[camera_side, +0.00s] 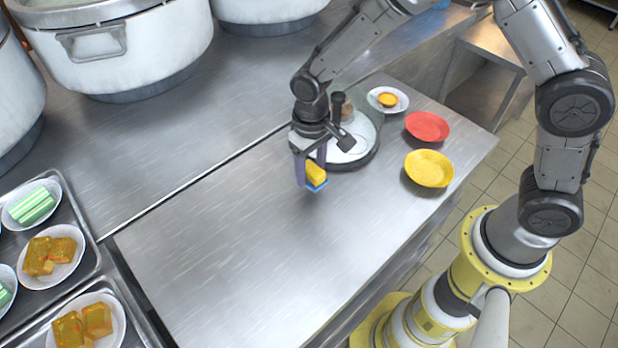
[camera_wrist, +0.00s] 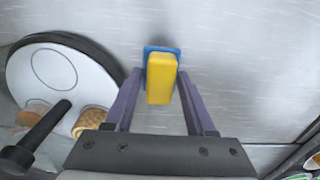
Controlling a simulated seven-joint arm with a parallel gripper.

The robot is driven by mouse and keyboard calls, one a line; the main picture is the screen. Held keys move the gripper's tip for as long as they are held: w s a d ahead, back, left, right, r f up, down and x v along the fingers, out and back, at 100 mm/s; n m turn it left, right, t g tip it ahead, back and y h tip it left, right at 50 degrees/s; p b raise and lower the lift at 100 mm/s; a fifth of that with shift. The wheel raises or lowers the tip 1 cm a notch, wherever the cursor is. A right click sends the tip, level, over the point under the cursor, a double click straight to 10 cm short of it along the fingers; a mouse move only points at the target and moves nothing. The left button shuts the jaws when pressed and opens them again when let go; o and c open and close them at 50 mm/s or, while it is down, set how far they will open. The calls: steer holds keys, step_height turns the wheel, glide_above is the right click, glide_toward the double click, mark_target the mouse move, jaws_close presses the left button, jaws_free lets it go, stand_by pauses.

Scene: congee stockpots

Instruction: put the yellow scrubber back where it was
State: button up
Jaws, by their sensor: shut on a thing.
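The yellow scrubber (camera_side: 316,171) has a yellow body and a blue layer on its underside. My gripper (camera_side: 310,172) is shut on it and holds it over the steel counter (camera_side: 250,240), left of the round white-and-dark disc. In the wrist view the scrubber (camera_wrist: 161,78) sits between the two purple fingers of my gripper (camera_wrist: 160,88), with its blue layer showing at the far end. I cannot tell exactly how high it is above the counter.
The round disc (camera_wrist: 50,75) has a dark handle and a small basket-like item beside it. A yellow plate (camera_side: 429,168), a red plate (camera_side: 427,126) and a small white dish (camera_side: 388,91) stand right. Large pots (camera_side: 150,50) stand at the back. Trays hold plated food at left. The counter's front middle is clear.

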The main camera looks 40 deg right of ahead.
mark_target(309, 180)
steer(key=shift+w+a+f, duration=0.1)
steer(key=shift+w+f, duration=0.15)
steer(key=shift+f, duration=1.55)
steer(key=shift+f, duration=0.1)
steer(key=o, duration=1.3)
steer(key=shift+f, duration=0.1)
